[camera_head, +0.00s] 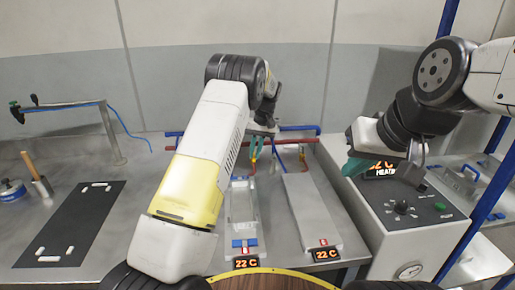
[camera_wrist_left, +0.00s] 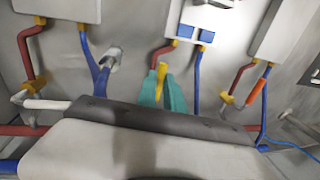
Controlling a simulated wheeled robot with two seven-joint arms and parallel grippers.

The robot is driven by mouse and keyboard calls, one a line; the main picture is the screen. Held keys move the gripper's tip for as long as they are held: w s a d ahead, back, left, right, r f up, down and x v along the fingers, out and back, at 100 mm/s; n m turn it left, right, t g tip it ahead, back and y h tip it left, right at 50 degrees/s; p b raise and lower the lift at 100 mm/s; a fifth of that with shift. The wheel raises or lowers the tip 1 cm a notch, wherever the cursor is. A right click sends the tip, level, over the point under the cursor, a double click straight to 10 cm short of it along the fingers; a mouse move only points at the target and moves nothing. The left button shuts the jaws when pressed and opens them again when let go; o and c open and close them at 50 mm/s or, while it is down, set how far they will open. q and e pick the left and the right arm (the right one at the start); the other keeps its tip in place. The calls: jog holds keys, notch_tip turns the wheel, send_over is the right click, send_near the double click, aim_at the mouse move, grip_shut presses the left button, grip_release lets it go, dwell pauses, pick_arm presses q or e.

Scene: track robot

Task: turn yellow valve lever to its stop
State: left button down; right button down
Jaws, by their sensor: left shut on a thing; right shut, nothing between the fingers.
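The yellow valve lever (camera_wrist_left: 161,78) shows in the left wrist view between the teal fingers of my left gripper (camera_wrist_left: 163,95), which is shut on it. The lever stands near a red pipe stub that runs to a plate fitting. In the head view my left gripper (camera_head: 253,148) is small and partly hidden by its own arm, at the red and blue pipes behind the plates. How far the lever is turned cannot be told.
The heater box (camera_head: 382,235) with knob and green button stands at the right. Two flat plates (camera_head: 311,208) with 22 C displays lie in the middle. A black mat (camera_head: 70,222), a mallet (camera_head: 36,172) and a blue can (camera_head: 11,190) are at the left. Other pipes (camera_wrist_left: 247,75) flank the lever.

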pick_arm(q)
jog(key=shift+w, duration=0.1)
dwell(0.3)
jog(key=c, duration=1.5)
grip_release()
jog(key=shift+o, duration=0.2)
notch_tip(320, 180, up, 8)
jog(key=d, duration=0.1)
jog(key=shift+d+f, duration=0.15)
jog(key=shift+d, duration=0.15)
jog(key=shift+w, duration=0.1)
